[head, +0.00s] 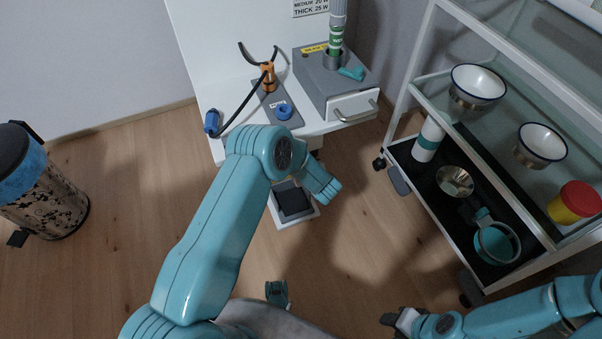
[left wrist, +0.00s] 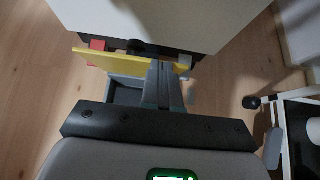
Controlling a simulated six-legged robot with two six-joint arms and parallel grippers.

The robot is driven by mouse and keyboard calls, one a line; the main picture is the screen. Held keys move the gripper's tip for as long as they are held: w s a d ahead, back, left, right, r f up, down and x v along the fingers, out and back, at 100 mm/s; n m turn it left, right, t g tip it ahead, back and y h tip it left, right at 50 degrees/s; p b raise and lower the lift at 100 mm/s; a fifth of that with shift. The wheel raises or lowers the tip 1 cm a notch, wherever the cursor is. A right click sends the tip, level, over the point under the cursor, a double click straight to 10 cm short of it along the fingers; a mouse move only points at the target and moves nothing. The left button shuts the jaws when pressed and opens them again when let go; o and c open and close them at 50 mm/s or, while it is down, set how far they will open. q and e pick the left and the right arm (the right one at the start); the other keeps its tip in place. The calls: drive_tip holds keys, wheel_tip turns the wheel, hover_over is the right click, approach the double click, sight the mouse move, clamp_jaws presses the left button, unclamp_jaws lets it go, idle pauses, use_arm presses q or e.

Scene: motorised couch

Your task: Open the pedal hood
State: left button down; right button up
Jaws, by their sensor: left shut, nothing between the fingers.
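In the left wrist view a yellow panel (left wrist: 108,58), which looks like the pedal hood, stands tilted over a grey pedal box (left wrist: 126,90) low under the white cabinet. My left gripper (left wrist: 165,70) is shut and empty, its fingers overlapping the right part of the yellow panel. I cannot tell whether they touch it.
A white table (head: 215,88) with a grey device box (head: 350,101) and a cable stands above the pedal. A white trolley (head: 409,85) with bowls and cups is at the right. A patterned bin (head: 45,195) stands at the left. Wooden floor is clear between.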

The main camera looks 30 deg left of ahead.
use_arm(q)
drive_tip(key=shift+w+a+r+b, duration=0.2)
drive_tip(key=shift+w+a+b, duration=0.15)
drive_tip(key=shift+w+a, duration=0.25)
drive_tip(key=shift+a, duration=0.1)
